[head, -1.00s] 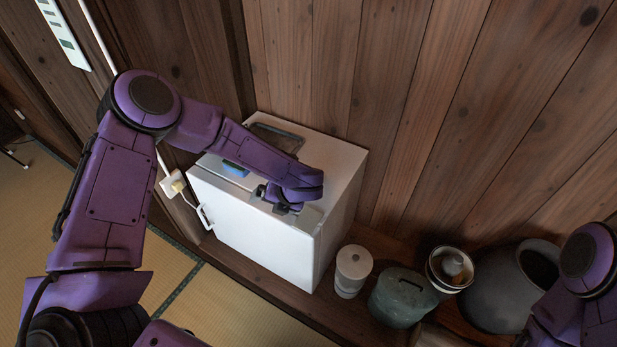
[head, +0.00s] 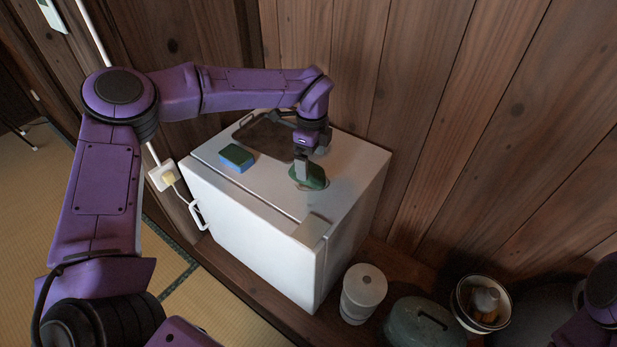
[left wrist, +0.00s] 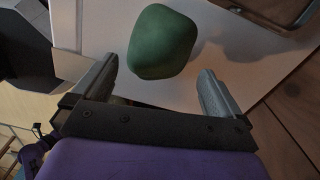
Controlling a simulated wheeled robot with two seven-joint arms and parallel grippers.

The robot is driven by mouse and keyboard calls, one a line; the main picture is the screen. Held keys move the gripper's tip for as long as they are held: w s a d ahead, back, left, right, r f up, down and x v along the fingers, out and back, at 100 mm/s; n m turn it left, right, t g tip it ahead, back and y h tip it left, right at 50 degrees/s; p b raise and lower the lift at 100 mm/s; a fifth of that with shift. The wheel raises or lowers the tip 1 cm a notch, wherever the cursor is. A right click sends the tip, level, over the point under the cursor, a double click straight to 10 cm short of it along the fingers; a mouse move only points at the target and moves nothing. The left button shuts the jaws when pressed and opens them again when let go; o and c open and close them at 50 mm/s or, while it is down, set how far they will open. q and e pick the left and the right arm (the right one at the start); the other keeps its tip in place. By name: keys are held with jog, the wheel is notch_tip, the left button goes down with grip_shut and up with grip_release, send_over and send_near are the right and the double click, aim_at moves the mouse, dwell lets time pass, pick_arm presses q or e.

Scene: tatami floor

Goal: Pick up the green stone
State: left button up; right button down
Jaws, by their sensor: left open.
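The green stone (head: 316,178) is a smooth, rounded dark green lump on top of the white fridge (head: 258,237). In the left wrist view the stone (left wrist: 162,42) shows whole, beyond the fingertips and roughly between their lines. My left gripper (head: 303,172) points down over the stone from behind it and hides part of it. In the left wrist view my left gripper (left wrist: 158,78) has its fingers wide apart with nothing between them. I cannot tell the exact height of the fingertips over the fridge top. My right gripper is out of view.
A blue and green sponge (head: 237,158) lies left of the stone. A dark tray (head: 265,141) lies behind, near the wooden wall (head: 430,110). A white canister (head: 362,293), a green lidded pot (head: 422,324) and bowls (head: 482,300) stand right of the fridge.

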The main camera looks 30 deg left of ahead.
pick_arm(q)
jog(key=f, duration=0.2)
jog(key=f+b, duration=0.1)
jog(key=f, duration=0.3)
jog(key=shift+a+f, duration=0.25)
jog(key=shift+a, duration=0.1)
jog(key=shift+r, duration=0.2)
jog(key=c, duration=1.7)
